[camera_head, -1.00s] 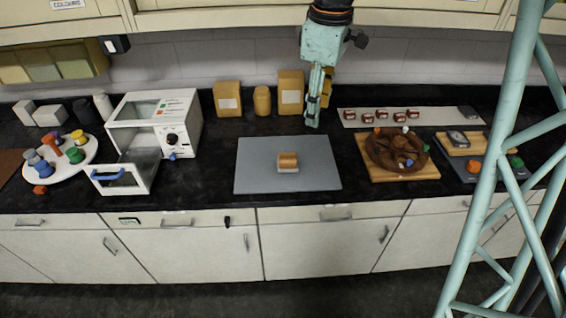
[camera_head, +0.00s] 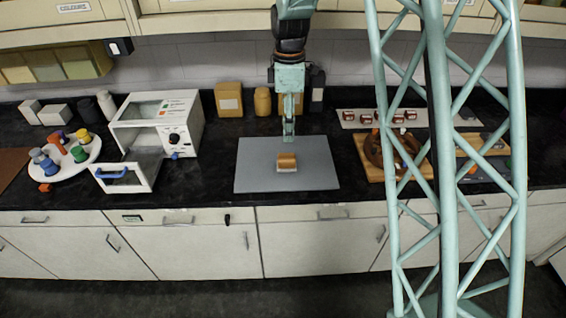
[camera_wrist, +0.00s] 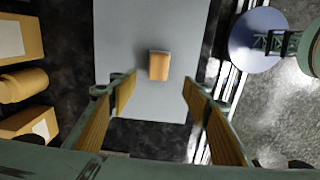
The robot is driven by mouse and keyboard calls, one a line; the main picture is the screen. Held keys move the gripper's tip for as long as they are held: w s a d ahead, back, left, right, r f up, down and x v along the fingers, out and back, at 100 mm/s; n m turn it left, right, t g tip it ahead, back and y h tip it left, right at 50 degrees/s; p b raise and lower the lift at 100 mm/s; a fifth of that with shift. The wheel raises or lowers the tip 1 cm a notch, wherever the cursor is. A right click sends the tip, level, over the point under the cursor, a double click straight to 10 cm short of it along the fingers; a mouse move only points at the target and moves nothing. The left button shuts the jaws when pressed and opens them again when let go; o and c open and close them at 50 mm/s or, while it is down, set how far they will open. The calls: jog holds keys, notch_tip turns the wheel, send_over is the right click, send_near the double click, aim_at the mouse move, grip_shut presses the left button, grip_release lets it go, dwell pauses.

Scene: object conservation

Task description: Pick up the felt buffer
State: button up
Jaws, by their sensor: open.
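The felt buffer (camera_head: 287,160) is a small block with a tan-brown top and a paler grey base. It lies on the grey mat (camera_head: 255,178) near its middle. In the wrist view the buffer (camera_wrist: 159,65) shows on the mat (camera_wrist: 120,40), ahead of and between the finger lines. My gripper (camera_head: 289,138) hangs just behind and above the buffer in the head view, apart from it. In the wrist view my gripper (camera_wrist: 160,90) has its two tan-padded fingers spread wide with nothing between them.
A white box oven (camera_head: 155,125) with its door open stands left of the mat. A round white tray (camera_head: 75,168) with coloured pieces is further left. A wooden board (camera_head: 371,170) with a brown wheel is at right, partly hidden by my lattice column. Tan containers (camera_head: 229,100) stand behind.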

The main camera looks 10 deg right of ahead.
aim_at(287, 156)
jog(key=shift+w+a+f, duration=0.15)
jog(key=shift+w+f, duration=0.05)
jog(key=shift+f, duration=0.2)
jog(key=shift+f, duration=0.1)
jog(key=shift+f, duration=4.2)
jog(key=shift+f, duration=0.15)
jog(key=shift+f, duration=2.45)
jog(key=c, duration=1)
